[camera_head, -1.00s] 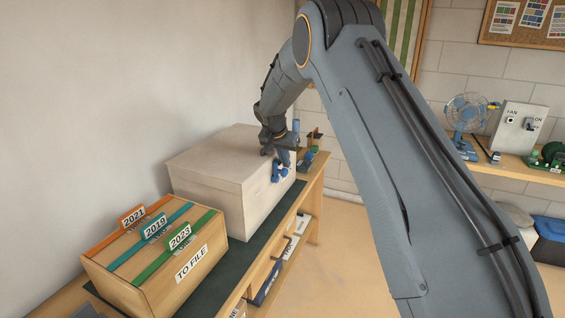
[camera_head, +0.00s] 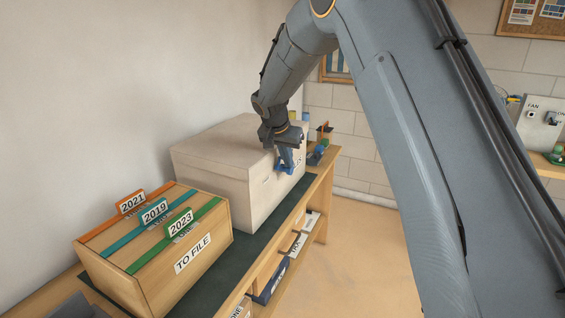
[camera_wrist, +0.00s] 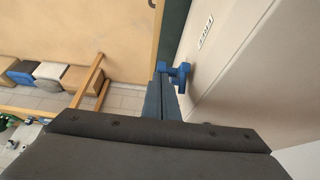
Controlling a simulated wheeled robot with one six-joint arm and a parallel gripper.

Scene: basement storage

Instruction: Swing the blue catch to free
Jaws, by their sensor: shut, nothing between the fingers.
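The blue catch (camera_head: 286,168) is on the front face of a large pale box (camera_head: 215,165), partly hidden by my gripper in the head view. In the wrist view the blue catch (camera_wrist: 181,72) shows a rounded knob and sits against the box face (camera_wrist: 235,60). My gripper (camera_head: 285,155) points down at the catch from the box's front edge. In the wrist view its narrow blue-grey fingers (camera_wrist: 162,82) are shut and empty, with their tips right beside the catch. I cannot tell whether they touch it. A small label (camera_wrist: 205,32) on the box is unreadable.
A wooden file box (camera_head: 155,245) marked TO FILE stands in front of the pale box on the same bench. Small items (camera_head: 320,145) stand at the bench's far end. The floor (camera_head: 350,260) right of the bench is clear.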

